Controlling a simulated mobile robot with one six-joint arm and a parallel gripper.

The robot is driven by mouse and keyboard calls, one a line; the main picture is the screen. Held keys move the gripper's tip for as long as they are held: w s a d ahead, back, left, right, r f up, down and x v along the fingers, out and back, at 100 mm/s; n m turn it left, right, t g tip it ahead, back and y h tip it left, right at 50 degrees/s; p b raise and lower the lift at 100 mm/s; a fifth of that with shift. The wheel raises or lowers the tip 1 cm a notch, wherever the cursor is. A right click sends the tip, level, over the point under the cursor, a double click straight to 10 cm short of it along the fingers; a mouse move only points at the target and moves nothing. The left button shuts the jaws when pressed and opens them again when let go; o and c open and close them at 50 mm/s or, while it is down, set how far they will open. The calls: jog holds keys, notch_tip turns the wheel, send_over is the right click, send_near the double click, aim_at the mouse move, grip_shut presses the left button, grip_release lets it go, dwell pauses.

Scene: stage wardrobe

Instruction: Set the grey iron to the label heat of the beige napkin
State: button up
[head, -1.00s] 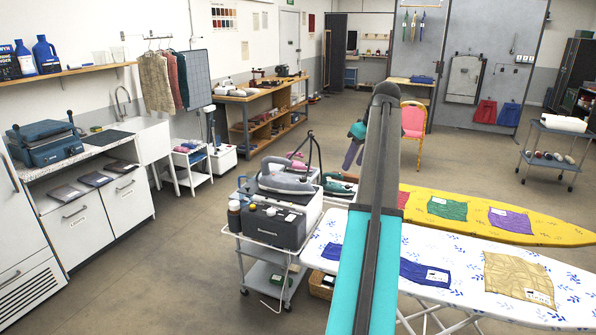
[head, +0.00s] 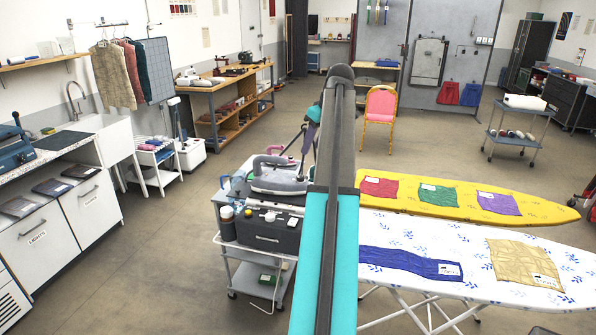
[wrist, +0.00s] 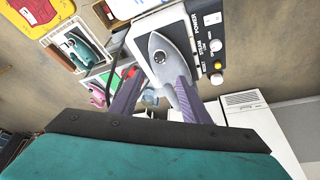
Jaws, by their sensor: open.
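The grey iron (head: 278,181) rests on a dark steam station (head: 268,234) on the trolley, left of my arm in the head view. In the wrist view the grey iron (wrist: 168,62) lies on the station, whose dark panel (wrist: 207,48) carries white knobs and a yellow button; its markings are too small to read surely. My gripper (wrist: 156,98) is open and empty, with one finger overlapping the iron in the picture; contact cannot be told. The beige napkin (head: 514,262) lies on the white ironing board (head: 410,230), its label (head: 546,281) too small to read.
A blue cloth (head: 400,262) shares the white board. The yellow board (head: 540,209) behind bears red, green and purple cloths. A pink iron (wrist: 97,95) lies near the grey one. A pink chair (head: 380,104) stands behind. Floor left of the trolley (head: 262,282) is clear.

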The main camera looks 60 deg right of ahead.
aim_at(301, 176)
jog(key=shift+s, duration=0.15)
jog(key=shift+f, duration=0.2)
jog(key=shift+p+x, duration=2.45)
jog(key=shift+x, duration=4.25)
jog(key=shift+d, duration=0.15)
jog(key=c, duration=1.1)
jog(key=shift+o, duration=0.2)
